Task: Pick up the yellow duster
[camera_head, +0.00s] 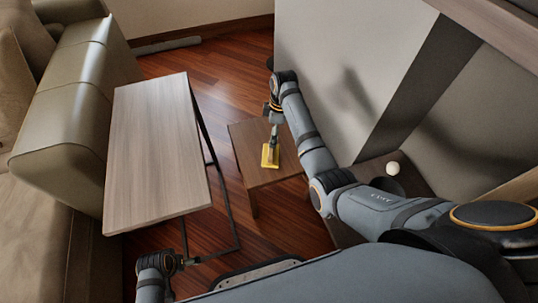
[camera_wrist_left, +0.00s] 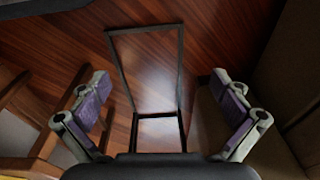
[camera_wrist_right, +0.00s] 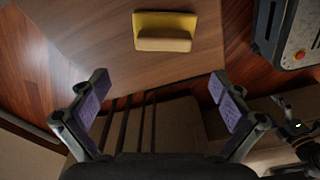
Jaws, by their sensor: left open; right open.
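The yellow duster (camera_head: 267,159) lies on the small low wooden table (camera_head: 247,146) in the middle of the head view. It also shows near the top centre of the right wrist view (camera_wrist_right: 165,32), with a flat back part and a raised front edge. My right gripper (camera_wrist_right: 160,88) is open and empty, with the duster beyond its fingertips. In the head view the right gripper is above the small table, partly overlapping the duster. My left gripper (camera_wrist_left: 160,82) is open and empty over the floor, far from the duster; the head view does not show its fingers clearly.
A taller side table (camera_head: 155,150) with a dark metal frame (camera_wrist_left: 181,65) stands left of the small table. A sofa (camera_head: 85,85) is along the left. A wall panel (camera_head: 330,65) and a dark cabinet with a white ball (camera_head: 393,168) are at the right. Wooden floor lies between.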

